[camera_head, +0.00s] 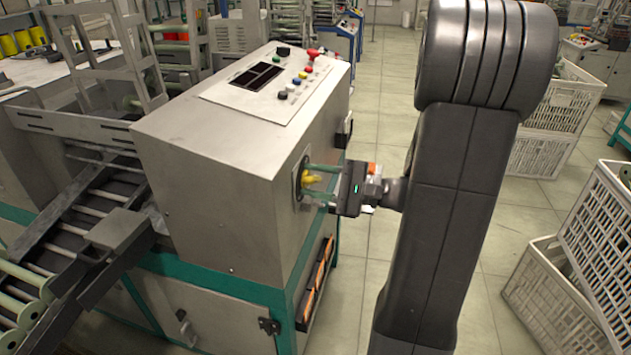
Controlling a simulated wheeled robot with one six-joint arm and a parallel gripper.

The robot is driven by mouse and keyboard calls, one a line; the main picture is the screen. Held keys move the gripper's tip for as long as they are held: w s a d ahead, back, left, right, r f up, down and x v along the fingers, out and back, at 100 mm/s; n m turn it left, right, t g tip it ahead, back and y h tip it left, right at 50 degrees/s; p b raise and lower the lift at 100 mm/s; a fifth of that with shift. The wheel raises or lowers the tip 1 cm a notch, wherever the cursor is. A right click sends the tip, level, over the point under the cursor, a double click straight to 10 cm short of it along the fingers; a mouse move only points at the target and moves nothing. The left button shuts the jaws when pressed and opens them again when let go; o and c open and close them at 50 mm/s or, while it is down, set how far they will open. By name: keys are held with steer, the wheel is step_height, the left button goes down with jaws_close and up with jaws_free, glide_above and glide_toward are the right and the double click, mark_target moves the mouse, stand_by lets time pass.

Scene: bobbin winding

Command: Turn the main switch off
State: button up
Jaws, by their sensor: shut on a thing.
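The main switch (311,179) is a yellow knob on a dark plate on the right side face of the grey machine cabinet (215,175). My gripper (314,182) reaches it from the right. Its two greenish fingers extend to the left from the dark gripper body, one above and one below the knob, and it is shut on the knob. The fingers partly cover the knob. The exact turn angle of the knob is too small to tell.
The cabinet's sloped top carries a control panel (270,79) with coloured buttons and a red knob (313,54). A roller conveyor (70,235) runs at the left. White plastic crates (555,290) stand at the right. Tiled floor (383,125) lies open behind my arm.

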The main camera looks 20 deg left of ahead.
steer(key=shift+f+n+b, duration=0.1)
steer(key=shift+n+b, duration=0.4)
steer(key=shift+b, duration=0.3)
steer(key=shift+n+b, duration=1.4)
steer(key=shift+b, duration=0.45)
steer(key=o, duration=1.6)
steer(key=shift+c, duration=0.2)
steer(key=w+d, duration=0.1)
steer(key=d, duration=0.8)
steer(key=shift+w, duration=0.15)
